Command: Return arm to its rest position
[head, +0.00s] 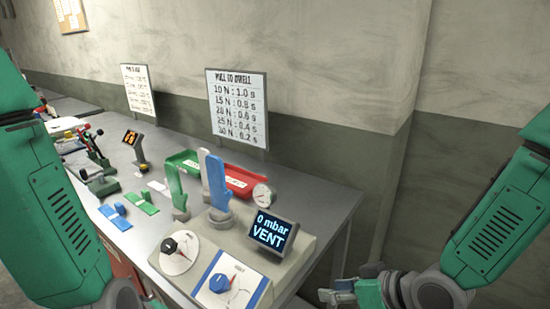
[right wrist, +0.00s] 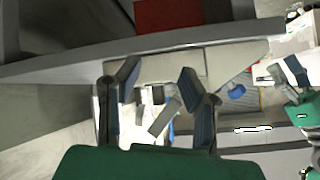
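My right arm (head: 500,230) comes in from the right edge of the head view and bends at the bottom right. My right gripper (head: 338,292) is low there, off the front right of the bench and touching nothing that I can see. In the right wrist view its two fingers (right wrist: 160,85) stand apart with nothing held between them. My left arm (head: 60,220) fills the left side of the head view; its gripper is out of view. On the bench, a green hand form (head: 174,180) and a blue hand form (head: 217,182) stand upright, with a white one (head: 204,172) behind.

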